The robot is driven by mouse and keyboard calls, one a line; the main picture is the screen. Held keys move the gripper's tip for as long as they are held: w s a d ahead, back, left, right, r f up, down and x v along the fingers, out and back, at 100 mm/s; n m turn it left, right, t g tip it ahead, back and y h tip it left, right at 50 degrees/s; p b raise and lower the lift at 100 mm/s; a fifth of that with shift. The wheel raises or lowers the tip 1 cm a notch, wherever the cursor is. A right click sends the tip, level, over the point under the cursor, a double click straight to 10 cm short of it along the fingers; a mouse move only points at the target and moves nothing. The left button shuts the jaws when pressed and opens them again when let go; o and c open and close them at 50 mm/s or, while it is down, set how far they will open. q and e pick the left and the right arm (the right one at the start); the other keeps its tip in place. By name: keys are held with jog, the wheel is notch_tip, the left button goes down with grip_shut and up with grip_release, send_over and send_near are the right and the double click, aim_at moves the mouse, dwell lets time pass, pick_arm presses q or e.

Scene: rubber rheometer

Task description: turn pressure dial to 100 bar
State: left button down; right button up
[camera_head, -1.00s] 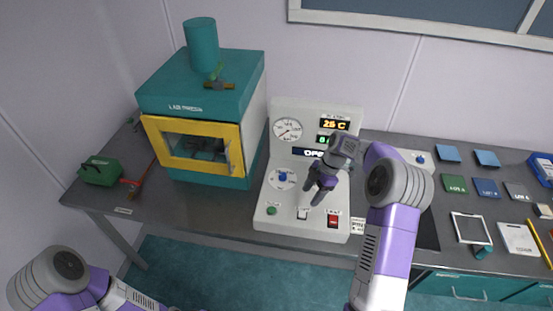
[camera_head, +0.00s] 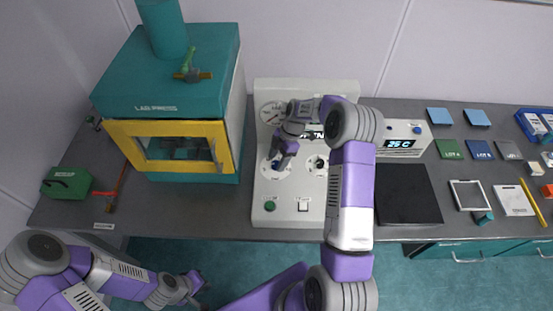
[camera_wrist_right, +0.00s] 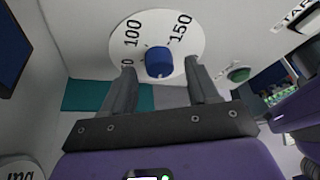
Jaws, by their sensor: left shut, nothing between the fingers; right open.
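The pressure dial (camera_head: 268,172) is a white disc with a blue knob, low on the left of the white control panel. In the right wrist view its blue knob (camera_wrist_right: 158,62) is upper middle, with marks 100 and 150 beyond it. My right gripper (camera_head: 281,160) is over this dial and partly hides it. In the wrist view its open fingers (camera_wrist_right: 158,68) point at the knob from either side; I cannot tell if they touch it. The round gauge (camera_head: 268,114) is partly covered by my right arm. My left gripper (camera_head: 198,284) is shut, low and away from the bench.
A second dial (camera_head: 318,164), a green button (camera_head: 270,206) and a white switch (camera_head: 303,205) are close on the panel. The teal press (camera_head: 165,85) with a yellow door frame stands left. Several coloured squares and a black plate (camera_head: 408,194) lie right.

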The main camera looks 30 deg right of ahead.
jog(key=shift+a+f, duration=0.15)
jog(key=shift+f, duration=0.25)
jog(key=shift+c, duration=0.4)
jog(key=c, duration=1)
jog(key=shift+o, duration=0.2)
